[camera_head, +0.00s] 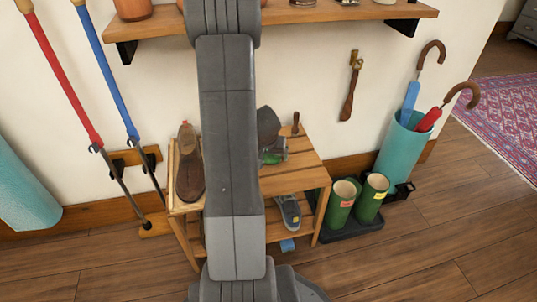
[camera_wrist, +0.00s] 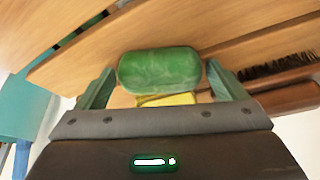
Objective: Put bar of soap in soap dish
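A green bar of soap (camera_wrist: 160,68) lies on the slatted wooden top of the small rack in the wrist view. My gripper (camera_wrist: 160,68) is open, with one finger on each side of the soap and a narrow gap at each end. A yellow thing (camera_wrist: 167,99) shows just on the near side of the soap, between the fingers; I cannot tell what it is. In the head view a green shape (camera_head: 273,157) shows beside my arm on the rack top, and my arm hides much there. I cannot make out a soap dish.
A brown shoe (camera_head: 190,165) stands on the rack (camera_head: 305,165) at left. A dark-bristled brush (camera_wrist: 285,92) lies right of my gripper. Green boots (camera_head: 342,202) and a teal umbrella stand (camera_head: 398,150) are to the right. A wall shelf (camera_head: 330,15) hangs above.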

